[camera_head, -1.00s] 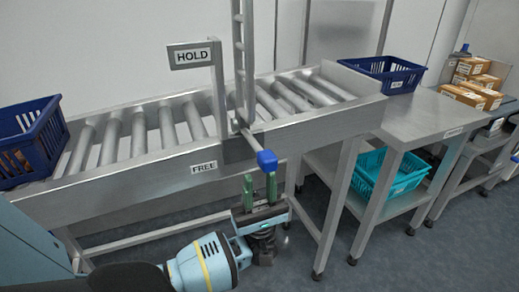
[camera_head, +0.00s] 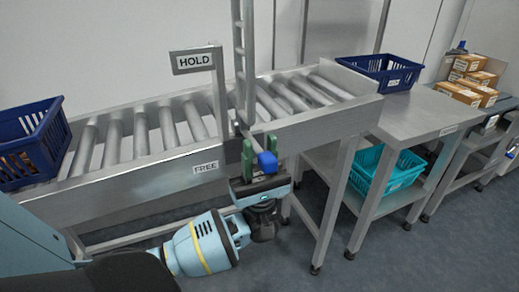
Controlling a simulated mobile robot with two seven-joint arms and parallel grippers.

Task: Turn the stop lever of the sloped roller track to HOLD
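The stop lever is a thin metal rod ending in a blue knob (camera_head: 267,163). It sticks out from the front side of the sloped roller track (camera_head: 130,177), low, beside the FREE label (camera_head: 206,168). The HOLD sign (camera_head: 194,60) stands higher on a post, up and left of the knob. My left gripper (camera_head: 259,149) points up at the lever, its green fingers apart on either side of the rod just behind the knob. Whether they touch the rod I cannot tell. My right gripper is out of view.
A dark blue crate (camera_head: 62,137) sits at the track's left end and another (camera_head: 350,64) at its upper right end. A steel table (camera_head: 425,112) stands right, with a teal basket (camera_head: 408,177) on its lower shelf. Cardboard boxes (camera_head: 459,93) are farther right.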

